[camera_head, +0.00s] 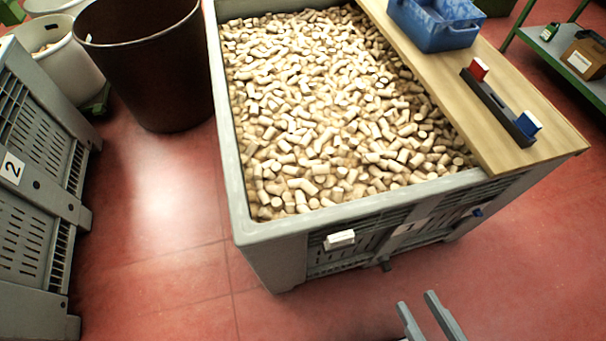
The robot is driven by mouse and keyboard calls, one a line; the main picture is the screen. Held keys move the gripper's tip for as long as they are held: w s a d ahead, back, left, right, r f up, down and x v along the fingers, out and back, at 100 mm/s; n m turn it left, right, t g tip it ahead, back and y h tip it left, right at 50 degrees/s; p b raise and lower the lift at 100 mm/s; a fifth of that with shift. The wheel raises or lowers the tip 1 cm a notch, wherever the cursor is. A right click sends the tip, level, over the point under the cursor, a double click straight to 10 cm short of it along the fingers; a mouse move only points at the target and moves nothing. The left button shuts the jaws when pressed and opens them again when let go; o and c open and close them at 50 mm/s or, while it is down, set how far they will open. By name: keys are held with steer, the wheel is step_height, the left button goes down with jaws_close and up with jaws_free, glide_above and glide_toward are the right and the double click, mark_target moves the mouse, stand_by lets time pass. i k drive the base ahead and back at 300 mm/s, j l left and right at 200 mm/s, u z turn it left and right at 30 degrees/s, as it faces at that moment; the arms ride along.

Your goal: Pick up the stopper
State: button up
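Many pale cork stoppers (330,105) lie heaped in a large grey bin (355,204) in the middle of the view. I cannot tell any single stopper apart as the one named. My gripper (417,299) shows at the bottom edge, its two grey fingers apart with nothing between them. It is in front of the bin's near side, in the picture below the rim and away from the stoppers. The rest of my gripper is cut off by the frame.
A wooden board (478,108) lies over the bin's right side, bearing a blue tray (436,24) and a dark bar (497,107) with red and blue blocks. A dark brown tub (150,70) and grey crates (30,180) stand left. Red floor (160,250) is clear between.

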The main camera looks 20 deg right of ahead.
mark_target(321, 169)
steer(key=i+j+u, duration=0.2)
steer(key=i+j, duration=0.15)
steer(key=i+j+u, duration=0.25)
steer(key=i, duration=0.3)
